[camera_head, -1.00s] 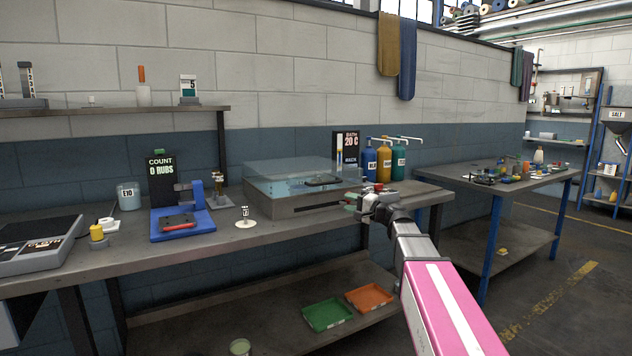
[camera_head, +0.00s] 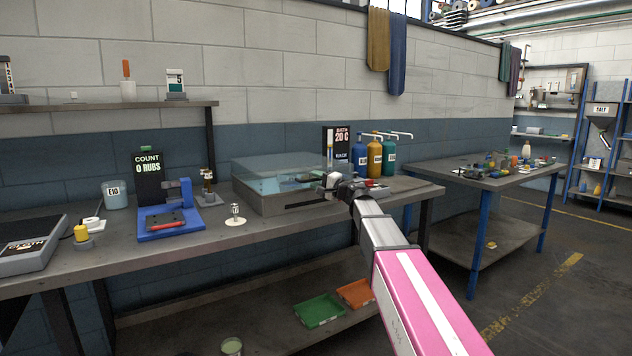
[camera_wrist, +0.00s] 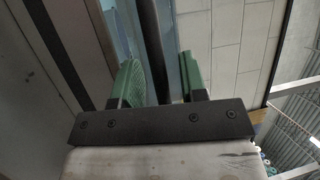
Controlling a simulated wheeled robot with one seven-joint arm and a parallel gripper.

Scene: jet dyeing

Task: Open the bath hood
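The bath (camera_head: 285,203) is a grey box on the bench with a clear, glassy hood (camera_head: 270,165) over bluish liquid. The hood is down. My gripper (camera_head: 328,182) is at the bath's front right. In the wrist view my gripper (camera_wrist: 160,82) has two green fingers standing apart. A dark bar (camera_wrist: 152,40) runs between them, with a pale blue strip between the bar and the right finger. The bar may be the hood's handle or edge; I cannot tell. In the head view my gripper hides part of the bath's right front.
Green and orange trays (camera_head: 320,310) lie on the shelf below.

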